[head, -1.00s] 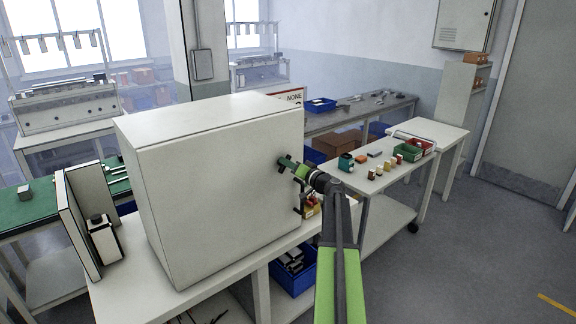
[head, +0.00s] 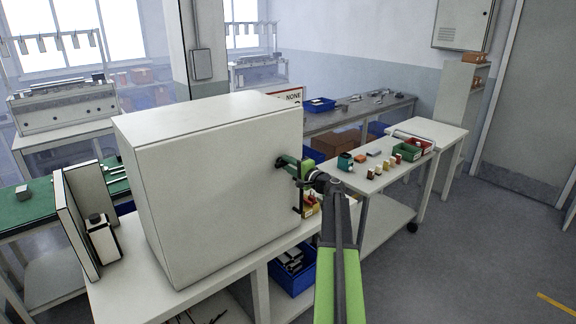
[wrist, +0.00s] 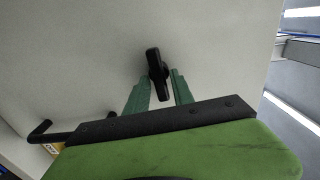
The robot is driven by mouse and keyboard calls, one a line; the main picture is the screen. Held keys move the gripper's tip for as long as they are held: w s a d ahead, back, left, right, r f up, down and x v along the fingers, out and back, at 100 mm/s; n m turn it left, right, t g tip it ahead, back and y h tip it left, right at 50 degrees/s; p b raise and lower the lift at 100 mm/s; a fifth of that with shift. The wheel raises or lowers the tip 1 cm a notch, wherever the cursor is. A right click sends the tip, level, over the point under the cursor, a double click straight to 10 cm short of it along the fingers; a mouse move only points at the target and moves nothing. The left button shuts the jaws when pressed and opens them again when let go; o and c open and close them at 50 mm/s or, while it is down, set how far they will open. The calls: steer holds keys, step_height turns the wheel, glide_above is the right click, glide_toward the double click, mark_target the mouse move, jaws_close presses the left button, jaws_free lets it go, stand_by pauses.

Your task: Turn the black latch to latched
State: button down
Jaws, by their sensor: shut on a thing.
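The black latch (wrist: 154,62) is a short dark knob on the front of the large white cabinet (head: 215,200). In the wrist view it stands between my two green fingers, its long side nearly upright in the picture and leaning slightly. My gripper (wrist: 160,88) is shut on the latch, with the fingers on either side of its lower part. In the head view my gripper (head: 287,163) reaches the cabinet's right side from the right. There the latch (head: 279,164) is small and mostly hidden by the fingers, so its turn is hard to read.
A black bar handle (wrist: 62,137) is on the cabinet close to my gripper. The cabinet stands on a white bench (head: 130,298). A blue bin (head: 293,272) is below. A side table to the right holds small jars and a green bin (head: 406,151). Open floor lies at right.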

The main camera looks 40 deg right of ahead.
steer(key=shift+m, duration=0.5)
steer(key=c, duration=1.4)
jaws_free()
steer(key=shift+o, duration=0.2)
steer(key=s, duration=1.7)
steer(key=shift+s+a, duration=0.2)
steer(key=shift+s, duration=0.05)
